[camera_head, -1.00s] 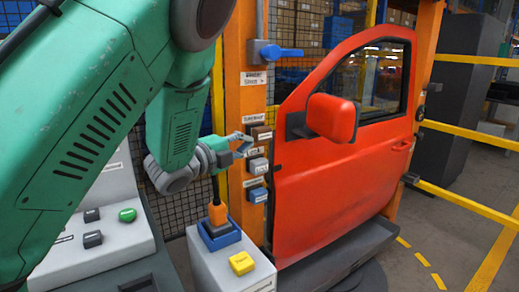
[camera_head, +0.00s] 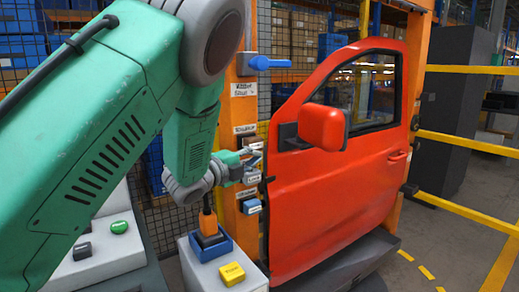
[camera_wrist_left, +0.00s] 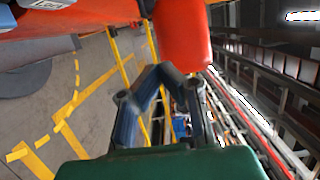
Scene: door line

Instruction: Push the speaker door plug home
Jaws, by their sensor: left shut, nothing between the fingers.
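On the orange door-side post (camera_head: 229,215) sit several small plugs in a column: a brown one (camera_head: 247,142), a grey one (camera_head: 252,178) and a blue one (camera_head: 251,207). Their labels are too small to read surely, so I cannot tell which is the speaker plug. My left gripper (camera_head: 257,158) is shut and empty, its tips at the column between the brown and grey plugs, partly covering them. Whether it touches a plug I cannot tell. The wrist view shows the shut fingers (camera_wrist_left: 163,72) with no plug visible. My right gripper is not in view.
The red door (camera_head: 335,185) with its mirror (camera_head: 323,128) stands just right of the post. A blue handle (camera_head: 270,63) juts out above. Below are an orange connector in a blue holder (camera_head: 222,249) and a yellow block (camera_head: 231,274) on a grey pedestal (camera_head: 200,273).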

